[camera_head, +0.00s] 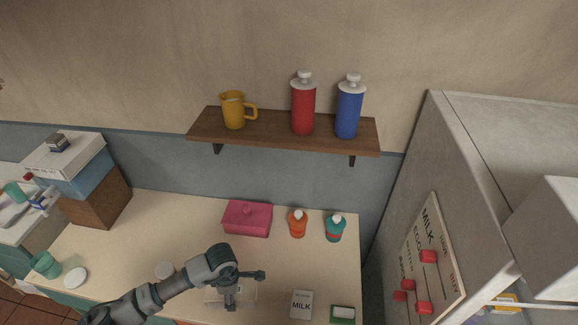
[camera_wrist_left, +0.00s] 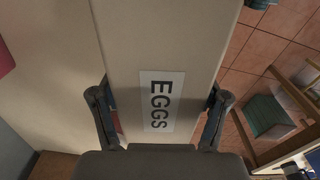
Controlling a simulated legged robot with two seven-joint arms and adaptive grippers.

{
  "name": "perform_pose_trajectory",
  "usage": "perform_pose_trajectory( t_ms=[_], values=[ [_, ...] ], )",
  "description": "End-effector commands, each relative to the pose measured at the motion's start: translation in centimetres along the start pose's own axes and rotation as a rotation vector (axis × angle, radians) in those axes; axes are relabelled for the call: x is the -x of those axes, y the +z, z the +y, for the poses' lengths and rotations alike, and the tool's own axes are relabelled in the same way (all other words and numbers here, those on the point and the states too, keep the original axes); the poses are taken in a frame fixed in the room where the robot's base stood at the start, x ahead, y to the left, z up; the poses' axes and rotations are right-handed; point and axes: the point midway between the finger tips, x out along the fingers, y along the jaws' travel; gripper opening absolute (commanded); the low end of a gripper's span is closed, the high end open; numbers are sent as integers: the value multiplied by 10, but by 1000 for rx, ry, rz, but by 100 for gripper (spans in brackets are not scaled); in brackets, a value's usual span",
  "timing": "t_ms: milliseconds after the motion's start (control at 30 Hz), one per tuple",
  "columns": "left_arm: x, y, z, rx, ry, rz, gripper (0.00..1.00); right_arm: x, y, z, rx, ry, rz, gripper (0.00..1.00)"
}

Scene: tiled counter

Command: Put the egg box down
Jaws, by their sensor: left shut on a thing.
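The egg box (camera_wrist_left: 150,40) is pale beige with a white label reading EGGS, and it fills the middle of the left wrist view. My left gripper (camera_wrist_left: 160,105) has one finger on each side of it and is shut on it. In the head view my left gripper (camera_head: 232,303) is over the front part of the counter, with the pale egg box (camera_head: 213,297) partly hidden under it. I cannot tell whether the box touches the counter. My right gripper is not in view.
The cream counter (camera_head: 165,225) holds a pink box (camera_head: 247,219), an orange bottle (camera_head: 297,223), a teal bottle (camera_head: 335,228), a milk carton (camera_head: 301,304) and a green-and-white item (camera_head: 343,315). A wooden shelf (camera_head: 270,137) hangs above. A tall grey cabinet (camera_head: 445,190) stands right.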

Motion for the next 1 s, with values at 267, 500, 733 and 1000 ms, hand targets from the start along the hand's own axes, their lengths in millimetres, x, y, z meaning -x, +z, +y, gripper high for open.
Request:
perform_pose_trajectory(
  t_ms=[267, 500, 733, 1000],
  values=[
    [35, -10, 29, -692, 6, 1, 17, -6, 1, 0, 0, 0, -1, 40],
    [64, -18, 47, -1243, 11, -4, 17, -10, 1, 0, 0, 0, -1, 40],
    [81, -22, 56, -1549, 17, -9, 17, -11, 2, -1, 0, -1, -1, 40],
    [84, -23, 57, -1619, 19, -10, 17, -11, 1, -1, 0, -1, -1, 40]
  ],
)
